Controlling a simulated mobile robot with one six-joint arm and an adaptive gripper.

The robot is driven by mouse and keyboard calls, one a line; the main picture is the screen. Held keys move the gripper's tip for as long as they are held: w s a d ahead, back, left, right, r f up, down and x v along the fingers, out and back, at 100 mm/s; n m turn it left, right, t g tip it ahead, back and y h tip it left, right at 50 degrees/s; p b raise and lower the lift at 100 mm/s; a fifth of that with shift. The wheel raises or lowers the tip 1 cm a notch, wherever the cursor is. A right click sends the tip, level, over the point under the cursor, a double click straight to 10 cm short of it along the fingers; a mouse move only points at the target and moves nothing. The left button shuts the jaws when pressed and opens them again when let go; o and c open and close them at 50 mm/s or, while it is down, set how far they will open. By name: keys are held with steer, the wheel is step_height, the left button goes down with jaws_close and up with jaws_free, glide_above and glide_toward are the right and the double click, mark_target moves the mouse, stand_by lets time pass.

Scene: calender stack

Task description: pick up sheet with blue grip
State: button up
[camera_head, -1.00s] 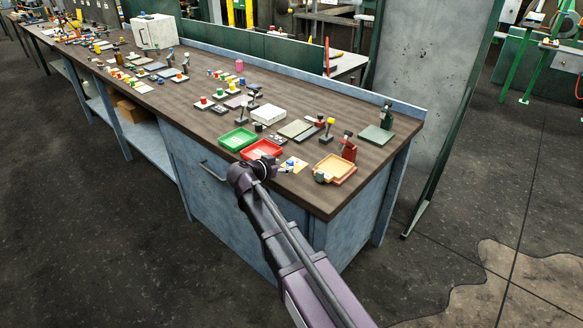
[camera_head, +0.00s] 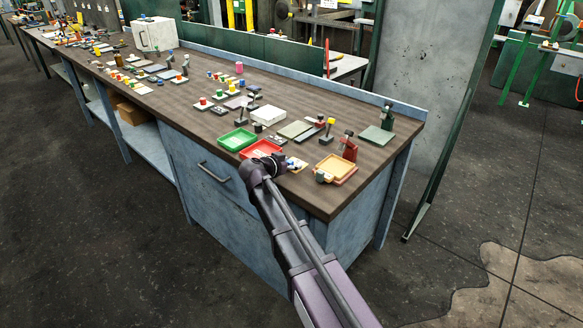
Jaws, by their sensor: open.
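A small pale yellow sheet (camera_head: 298,167) lies near the front edge of the bench, just right of the red tray. Something small and blue, which looks like its grip, shows at its left side, partly hidden behind my arm's end. My gripper (camera_head: 275,161) is at the bench's front edge, in front of the red tray and beside the sheet. It is open. Its fingertips are small and hard to make out, and I cannot tell whether they touch the sheet.
The red tray (camera_head: 262,149) and green tray (camera_head: 237,139) stand left of the sheet. An orange-yellow tray (camera_head: 335,168) and a red upright tool (camera_head: 349,147) stand to the right. A white box (camera_head: 267,115) is behind. Several sheets with coloured grips lie farther left.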

stand_by(0.4)
jaws_close()
steer(key=shift+r, duration=0.15)
step_height(320, 180, up, 3)
steer(key=p, duration=0.3)
steer(key=shift+f, duration=0.2)
steer(key=s+d+r+p, duration=0.2)
steer(key=s, duration=1.3)
steer(key=shift+s+d, duration=0.25)
steer(key=shift+s, duration=0.15)
steer(key=shift+r, duration=0.15)
